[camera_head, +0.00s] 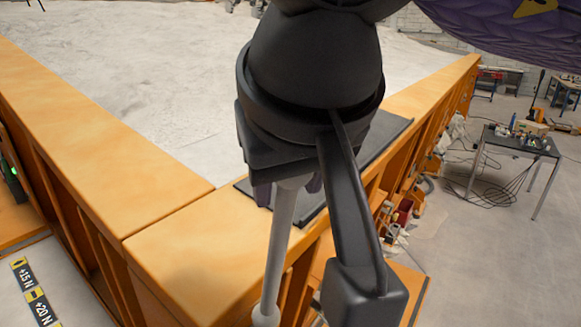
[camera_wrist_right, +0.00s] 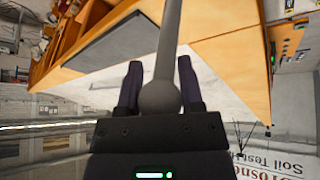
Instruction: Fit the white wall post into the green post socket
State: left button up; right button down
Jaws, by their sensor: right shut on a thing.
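The white wall post (camera_head: 284,235) is a pale, slender rod with a rounded lower end. In the head view it hangs down from my right gripper (camera_head: 289,188), tilted slightly, in front of the orange wall. In the right wrist view, my right gripper (camera_wrist_right: 159,85) has its dark fingers on either side of the post's ball-shaped end, shut on it. The post's shaft (camera_wrist_right: 168,42) runs away from the fingers and looks grey there. My wrist hides the post's upper end in the head view. I see no green post socket. My left gripper is not in view.
The orange sandbed wall (camera_head: 200,240) forms a corner below my right arm, with pale sand (camera_head: 130,80) inside. A dark flat plate (camera_head: 390,135) lies on the right wall top, partly hidden. A table (camera_head: 510,143) with small items stands at the right.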

aim_at(279, 237)
jog(key=shift+w+a+f+b, duration=0.1)
jog(key=shift+a+f+b, duration=0.05)
jog(key=shift+f+b, duration=0.8)
jog(key=shift+w+a+f+b, duration=0.2)
jog(key=shift+f+b, duration=0.4)
jog(key=shift+f, duration=0.6)
jog(key=shift+w+a+f+b, duration=0.1)
jog(key=shift+a+f+b, duration=0.05)
jog(key=shift+f+b, duration=0.8)
grip_release()
jog(key=shift+f, duration=0.1)
dwell(0.4)
jog(key=r+p, duration=0.4)
jog(key=r, duration=0.1)
jog(key=s+d+r+p, duration=0.1)
jog(key=r+p, duration=0.2)
jog(key=shift+d, duration=0.1)
jog(key=shift+f, duration=0.1)
